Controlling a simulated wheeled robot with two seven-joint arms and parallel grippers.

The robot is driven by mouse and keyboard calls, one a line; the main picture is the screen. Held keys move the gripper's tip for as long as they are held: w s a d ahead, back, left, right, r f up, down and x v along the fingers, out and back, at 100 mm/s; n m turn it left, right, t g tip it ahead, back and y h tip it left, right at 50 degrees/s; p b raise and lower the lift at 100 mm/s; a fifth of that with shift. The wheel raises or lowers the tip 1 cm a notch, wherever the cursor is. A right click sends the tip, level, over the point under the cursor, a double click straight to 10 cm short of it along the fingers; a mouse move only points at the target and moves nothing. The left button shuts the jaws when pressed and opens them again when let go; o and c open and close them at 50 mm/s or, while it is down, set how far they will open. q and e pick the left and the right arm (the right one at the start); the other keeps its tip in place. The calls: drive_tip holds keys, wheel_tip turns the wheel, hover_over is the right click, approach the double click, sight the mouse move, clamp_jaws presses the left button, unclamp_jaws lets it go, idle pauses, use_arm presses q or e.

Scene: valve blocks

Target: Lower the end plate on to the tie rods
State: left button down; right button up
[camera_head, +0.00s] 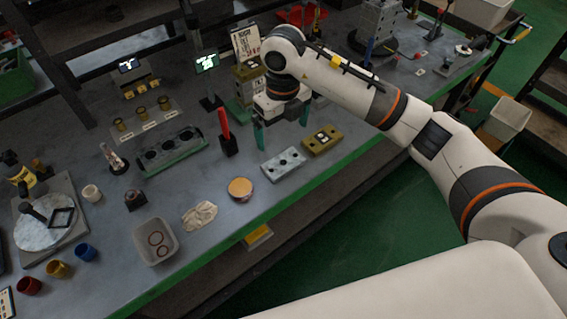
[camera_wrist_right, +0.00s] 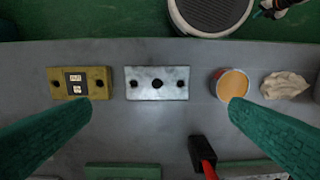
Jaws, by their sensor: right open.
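A grey metal plate with holes, which looks like the end plate (camera_head: 283,163), lies flat near the table's front edge; it also shows in the right wrist view (camera_wrist_right: 157,83). My right gripper (camera_head: 281,126) is open and empty above the table, just behind the plate. In the right wrist view its green fingers (camera_wrist_right: 160,108) are spread wide, with the plate between and beyond them. An olive block stack (camera_head: 248,78) on a green base stands behind the gripper, partly hidden by it. I cannot make out tie rods there. My left gripper is not in view.
An olive block (camera_head: 322,140) with a label lies beside the plate. A red-handled tool in a black holder (camera_head: 229,146), a tan-filled cup (camera_head: 240,189) and a cloth (camera_head: 199,215) lie to the left. A grey bin (camera_head: 156,241) stands further left. A green rack (camera_head: 172,153) stands behind.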

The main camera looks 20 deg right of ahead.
drive_tip(key=p, duration=0.1)
hover_over(283, 162)
wheel_tip(283, 162, down, 7)
drive_tip(key=shift+s+r, duration=0.15)
wheel_tip(283, 162, down, 5)
drive_tip(key=shift+f+p, duration=0.1)
drive_tip(key=shift+p, duration=0.65)
drive_tip(key=c, duration=0.8)
